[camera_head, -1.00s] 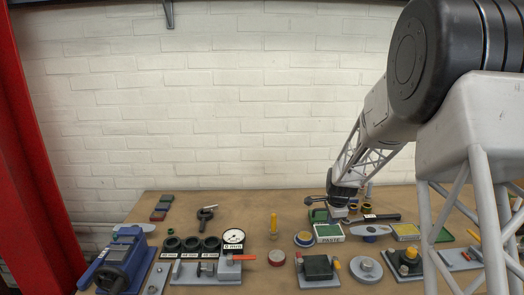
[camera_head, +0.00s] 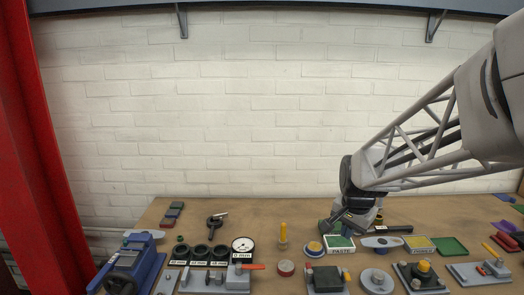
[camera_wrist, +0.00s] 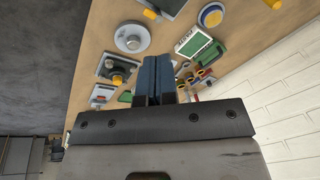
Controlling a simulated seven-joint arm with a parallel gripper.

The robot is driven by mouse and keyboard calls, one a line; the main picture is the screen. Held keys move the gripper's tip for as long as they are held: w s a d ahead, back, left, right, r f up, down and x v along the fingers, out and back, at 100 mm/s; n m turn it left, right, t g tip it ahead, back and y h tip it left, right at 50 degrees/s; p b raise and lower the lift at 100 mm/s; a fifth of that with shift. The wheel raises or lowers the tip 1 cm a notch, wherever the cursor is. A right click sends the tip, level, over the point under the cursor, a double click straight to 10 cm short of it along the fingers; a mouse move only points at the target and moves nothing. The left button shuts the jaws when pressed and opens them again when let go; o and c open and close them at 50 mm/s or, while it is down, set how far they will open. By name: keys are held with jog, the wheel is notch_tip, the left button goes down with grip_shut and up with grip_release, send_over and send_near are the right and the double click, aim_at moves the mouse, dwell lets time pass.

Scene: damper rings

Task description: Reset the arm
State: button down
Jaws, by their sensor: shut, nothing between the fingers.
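The wrist view looks down on the bench at a slant, with the green-topped box (camera_wrist: 196,44) right of the fingers. My arm reaches in from the right edge of the head view.
A brick wall rises behind. A red post (camera_head: 40,150) stands left.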

jog(key=s+a+r+n, duration=0.1)
jog(key=s+n, duration=0.3)
jog(key=s, duration=0.8)
jog(key=s+a+r+n, duration=0.2)
jog(key=s+n, duration=0.2)
jog(key=s, duration=0.9)
jog(key=shift+s+a+n, duration=0.25)
jog(key=shift+a+n, duration=0.05)
jog(key=shift+a, duration=0.1)
